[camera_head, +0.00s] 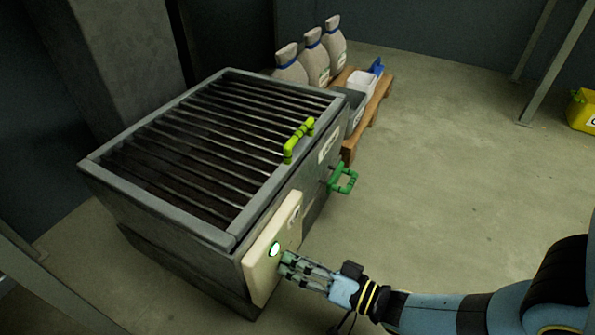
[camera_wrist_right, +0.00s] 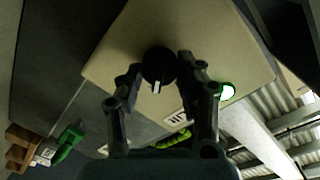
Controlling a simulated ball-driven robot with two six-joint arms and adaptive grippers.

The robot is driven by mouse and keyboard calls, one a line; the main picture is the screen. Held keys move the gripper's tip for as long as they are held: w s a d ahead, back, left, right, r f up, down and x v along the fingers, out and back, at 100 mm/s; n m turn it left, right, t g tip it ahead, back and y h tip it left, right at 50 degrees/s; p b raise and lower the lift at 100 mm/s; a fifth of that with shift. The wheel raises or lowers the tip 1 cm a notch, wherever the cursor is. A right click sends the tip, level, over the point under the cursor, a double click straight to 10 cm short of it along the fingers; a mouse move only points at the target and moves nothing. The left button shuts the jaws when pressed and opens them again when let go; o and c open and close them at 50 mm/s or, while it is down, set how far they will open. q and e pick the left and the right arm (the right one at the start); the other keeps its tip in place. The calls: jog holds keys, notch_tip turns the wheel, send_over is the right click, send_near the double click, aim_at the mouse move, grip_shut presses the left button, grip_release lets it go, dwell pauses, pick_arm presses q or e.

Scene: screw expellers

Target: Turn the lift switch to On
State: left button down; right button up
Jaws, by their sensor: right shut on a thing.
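The lift switch is a round black knob (camera_wrist_right: 159,63) with a white mark, set on a cream control panel (camera_wrist_right: 115,50). In the wrist view the white mark points toward the bottom of the picture. My right gripper (camera_wrist_right: 158,72) has one finger on each side of the knob and is shut on it. In the head view the right gripper (camera_head: 285,263) reaches the cream panel (camera_head: 264,272) from the right, and its fingers hide the knob. A lit lamp with a green ring (camera_head: 274,249) is beside the fingers. The panel's label is too small to read. My left gripper is out of view.
The panel sits on a grey hopper (camera_head: 170,216) with a barred top. It has a yellow-green handle (camera_head: 299,140) and a green handle (camera_head: 343,180) on its side. Several sacks (camera_head: 313,55) and a wooden pallet (camera_head: 370,113) stand behind.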

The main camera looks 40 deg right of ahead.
jog(key=shift+m, duration=0.4)
dwell(0.3)
jog(key=o, duration=1.2)
jog(key=shift+c, duration=0.2)
notch_tip(320, 180, up, 10)
